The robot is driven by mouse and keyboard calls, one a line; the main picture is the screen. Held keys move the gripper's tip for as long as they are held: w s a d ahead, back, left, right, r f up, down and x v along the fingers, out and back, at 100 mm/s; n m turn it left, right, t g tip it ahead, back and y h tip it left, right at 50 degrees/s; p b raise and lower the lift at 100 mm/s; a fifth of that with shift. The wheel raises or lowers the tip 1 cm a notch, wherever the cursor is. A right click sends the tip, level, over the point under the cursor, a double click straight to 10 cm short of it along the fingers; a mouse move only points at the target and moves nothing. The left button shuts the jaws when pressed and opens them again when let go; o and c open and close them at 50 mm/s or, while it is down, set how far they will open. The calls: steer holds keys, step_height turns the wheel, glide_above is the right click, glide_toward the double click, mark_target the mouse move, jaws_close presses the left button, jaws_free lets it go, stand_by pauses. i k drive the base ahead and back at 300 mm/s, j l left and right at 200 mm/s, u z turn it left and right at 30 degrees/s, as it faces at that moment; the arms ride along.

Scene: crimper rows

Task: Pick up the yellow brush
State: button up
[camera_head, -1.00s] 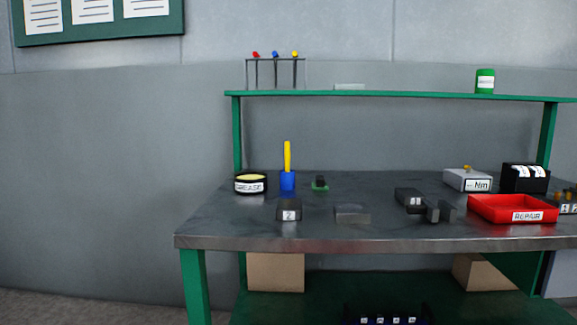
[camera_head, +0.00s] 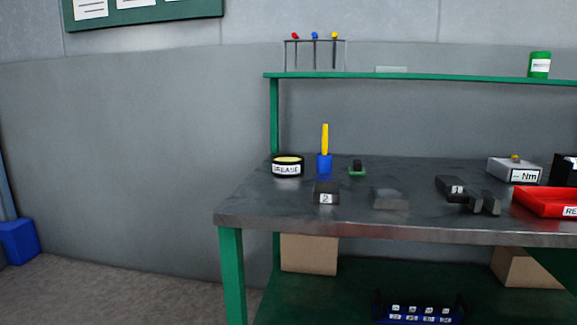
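The yellow brush (camera_head: 325,139) stands upright in a small blue holder (camera_head: 324,164) near the left end of the workbench. Its yellow handle shows above the holder; its lower end is hidden inside. A round black tin labelled GREASE (camera_head: 287,167) stands just left of the holder. My gripper is not in this view.
The grey bench top (camera_head: 250,205) carries a block marked 2 (camera_head: 326,193), a grey block (camera_head: 390,198), a small green-based part (camera_head: 357,168), dark blocks (camera_head: 458,190), a grey box (camera_head: 513,170) and a red tray (camera_head: 540,203). A green shelf (camera_head: 420,76) runs above.

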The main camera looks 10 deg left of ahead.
mark_target(326, 125)
steer(key=i+j, duration=0.35)
steer(key=j, duration=0.15)
steer(key=i+j, duration=0.35)
steer(key=j, duration=0.15)
